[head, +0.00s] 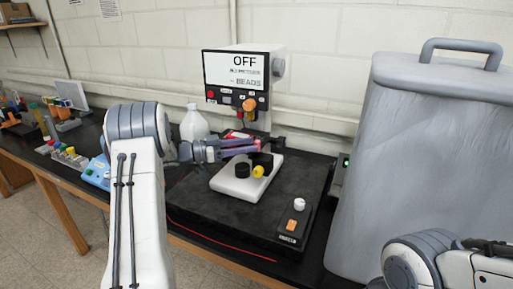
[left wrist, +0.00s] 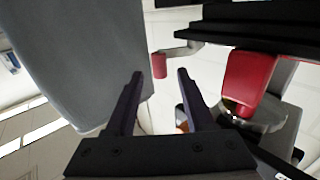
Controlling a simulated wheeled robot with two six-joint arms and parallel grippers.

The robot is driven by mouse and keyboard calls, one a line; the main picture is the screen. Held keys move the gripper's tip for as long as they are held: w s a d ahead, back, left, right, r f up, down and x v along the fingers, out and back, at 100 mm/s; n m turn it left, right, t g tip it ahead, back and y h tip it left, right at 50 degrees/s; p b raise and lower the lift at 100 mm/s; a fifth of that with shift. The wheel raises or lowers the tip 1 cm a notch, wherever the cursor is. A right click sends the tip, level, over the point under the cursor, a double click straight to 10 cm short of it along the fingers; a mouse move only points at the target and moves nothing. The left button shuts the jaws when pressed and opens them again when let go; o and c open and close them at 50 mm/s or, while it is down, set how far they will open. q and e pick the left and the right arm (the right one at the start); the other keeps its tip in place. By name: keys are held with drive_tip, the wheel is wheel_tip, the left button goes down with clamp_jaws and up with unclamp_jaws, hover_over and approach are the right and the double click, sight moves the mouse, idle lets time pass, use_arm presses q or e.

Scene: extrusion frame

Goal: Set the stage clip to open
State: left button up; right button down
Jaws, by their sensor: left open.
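A microscope-like instrument (head: 236,80) stands on the bench, with a screen that reads OFF and BEADS. My left gripper (head: 252,145) reaches in from the left over its white base (head: 230,188), in front of the column. In the left wrist view the gripper (left wrist: 160,77) is open, its two dark fingers apart. A small red-tipped grey lever (left wrist: 159,66), which looks like the stage clip, shows between and just beyond the fingertips. I cannot tell whether they touch it or which position it is in. The stage is mostly hidden by the gripper in the head view.
A black knob (head: 242,170) and a yellow knob (head: 258,171) are on the base. A control box (head: 292,229) with an orange switch lies front right. A tall grey covered bin (head: 420,140) blocks the right. A white bottle (head: 194,124) stands behind my left arm.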

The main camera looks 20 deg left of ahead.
use_arm(q)
drive_tip(key=b+v, duration=0.1)
drive_tip(key=v, duration=0.5)
drive_tip(key=shift+s+a+b, duration=0.25)
drive_tip(key=shift+a+b, duration=0.05)
drive_tip(key=shift+b, duration=0.05)
